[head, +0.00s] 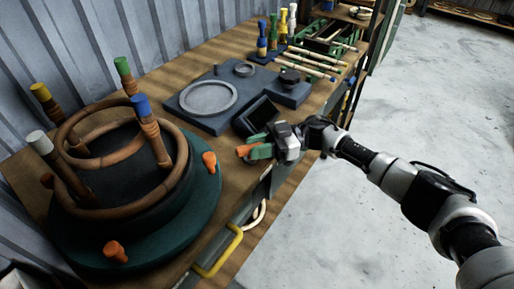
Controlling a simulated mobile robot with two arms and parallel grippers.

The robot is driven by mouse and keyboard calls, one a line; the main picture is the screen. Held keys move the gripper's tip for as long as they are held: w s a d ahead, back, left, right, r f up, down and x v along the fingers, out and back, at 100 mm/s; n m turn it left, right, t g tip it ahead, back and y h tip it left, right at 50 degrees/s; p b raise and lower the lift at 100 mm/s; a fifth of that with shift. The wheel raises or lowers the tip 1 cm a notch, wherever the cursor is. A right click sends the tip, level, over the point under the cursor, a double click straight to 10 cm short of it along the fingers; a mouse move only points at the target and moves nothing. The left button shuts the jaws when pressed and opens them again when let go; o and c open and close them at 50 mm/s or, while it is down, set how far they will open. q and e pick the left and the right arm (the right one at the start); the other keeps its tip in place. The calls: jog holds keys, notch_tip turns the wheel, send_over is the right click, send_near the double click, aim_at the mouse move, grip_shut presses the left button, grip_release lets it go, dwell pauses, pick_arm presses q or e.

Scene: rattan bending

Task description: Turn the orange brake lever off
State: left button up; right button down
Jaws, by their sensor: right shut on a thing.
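The orange brake lever (245,150) shows at the front edge of the bench, just right of the round jig. My right gripper (258,150) reaches in from the right and is shut on it. The gripper's fingers cover part of the lever, so its pivot and exact angle are hidden. My left gripper is not in view.
A dark green round jig (205,208) holds a bent rattan frame, colored posts and orange knobs (115,252) on the left. A grey plate with a ring (208,97) and a dark tilted box (255,116) stand behind the gripper. A yellow handle (219,252) sticks out in front.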

jog(key=c, duration=1)
grip_release()
jog(key=shift+o, duration=0.2)
jog(key=shift+w+d, duration=0.1)
jog(key=shift+d, duration=0.15)
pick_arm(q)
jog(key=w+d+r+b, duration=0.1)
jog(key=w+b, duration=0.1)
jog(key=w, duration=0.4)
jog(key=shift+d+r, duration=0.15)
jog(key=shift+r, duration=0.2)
pick_arm(e)
jog(key=v, duration=1)
jog(key=shift+d, duration=0.15)
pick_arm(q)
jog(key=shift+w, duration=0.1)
